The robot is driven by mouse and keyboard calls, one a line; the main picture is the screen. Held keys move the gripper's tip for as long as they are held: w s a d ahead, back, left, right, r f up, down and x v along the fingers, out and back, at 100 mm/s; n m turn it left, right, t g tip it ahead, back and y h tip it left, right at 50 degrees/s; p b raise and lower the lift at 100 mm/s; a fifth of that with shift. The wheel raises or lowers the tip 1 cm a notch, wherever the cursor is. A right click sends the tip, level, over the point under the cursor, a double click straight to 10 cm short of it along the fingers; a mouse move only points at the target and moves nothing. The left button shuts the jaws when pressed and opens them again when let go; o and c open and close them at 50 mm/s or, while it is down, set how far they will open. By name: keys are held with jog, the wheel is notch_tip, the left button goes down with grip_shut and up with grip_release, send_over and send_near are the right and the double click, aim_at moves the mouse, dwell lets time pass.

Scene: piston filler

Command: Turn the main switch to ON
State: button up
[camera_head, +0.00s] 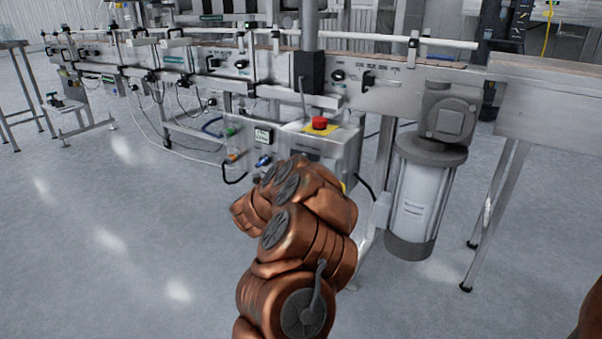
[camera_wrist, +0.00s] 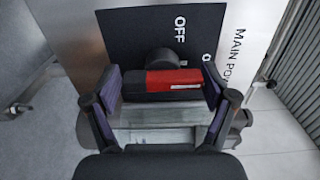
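The main switch is in the wrist view: a rotary handle (camera_wrist: 174,80), red on the right and dark on the left, on a round black hub in front of a black plate (camera_wrist: 125,35). The plate reads OFF above the handle; a second marking at the right is partly covered. A light panel (camera_wrist: 235,25) beside it reads MAIN POW, the rest cut off. My gripper (camera_wrist: 162,92) is open, its purple-padded fingers at the two ends of the handle. I cannot tell whether they touch it. In the head view my arm hides gripper and switch.
A control box (camera_head: 345,145) with a red emergency button (camera_head: 319,123) on yellow stands just beyond my arm. A conveyor line (camera_head: 370,90) runs behind it. A motor cylinder (camera_head: 415,200) hangs at the right. The floor at the left is clear.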

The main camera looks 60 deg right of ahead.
jog(key=shift+o, duration=0.8)
jog(key=shift+r, duration=0.1)
jog(key=a, duration=1.2)
jog(key=shift+s, duration=0.25)
